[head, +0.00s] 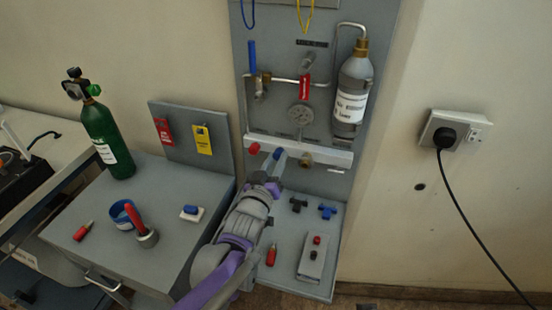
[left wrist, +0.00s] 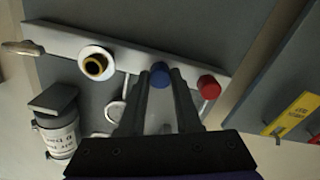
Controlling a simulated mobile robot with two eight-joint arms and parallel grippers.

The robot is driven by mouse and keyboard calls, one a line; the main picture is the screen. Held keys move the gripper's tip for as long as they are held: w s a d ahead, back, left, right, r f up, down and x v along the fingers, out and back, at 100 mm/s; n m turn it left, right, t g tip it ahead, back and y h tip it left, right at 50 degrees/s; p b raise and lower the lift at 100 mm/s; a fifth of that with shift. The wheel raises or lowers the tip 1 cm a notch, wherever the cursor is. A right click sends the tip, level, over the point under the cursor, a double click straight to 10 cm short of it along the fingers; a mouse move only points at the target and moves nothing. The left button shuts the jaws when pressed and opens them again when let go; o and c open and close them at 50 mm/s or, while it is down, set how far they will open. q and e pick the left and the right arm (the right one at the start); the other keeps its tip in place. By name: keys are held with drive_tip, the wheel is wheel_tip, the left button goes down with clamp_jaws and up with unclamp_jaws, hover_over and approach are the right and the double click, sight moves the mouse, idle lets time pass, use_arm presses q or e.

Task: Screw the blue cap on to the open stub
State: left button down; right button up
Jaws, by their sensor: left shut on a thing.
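The blue cap (left wrist: 160,75) sits between the fingertips of my left gripper (left wrist: 158,84) in the left wrist view, against the pale rail (left wrist: 62,40). My left gripper (head: 280,160) reaches up to the rail in the head view and is shut on the cap. The fingers partly hide the cap, and I cannot tell whether it touches a stub behind it. An open brass stub (head: 306,159) shows right of my gripper; in the left wrist view it is the brass ring with a pale collar (left wrist: 95,66), left of the cap. My right gripper is not in view.
A red cap (head: 254,148) sits on the rail close beside my left gripper. A grey cylinder (head: 352,95) and a gauge (head: 300,116) are above. A green bottle (head: 107,140) stands on the left bench.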

use_arm(q)
drive_tip(key=shift+m, duration=1)
drive_tip(key=shift+r+m+p, duration=0.1)
drive_tip(key=shift+m+p, duration=0.9)
drive_tip(key=shift+m, duration=0.7)
drive_tip(key=shift+m, duration=0.5)
drive_tip(key=c, duration=0.6)
unclamp_jaws()
drive_tip(key=shift+s, duration=0.1)
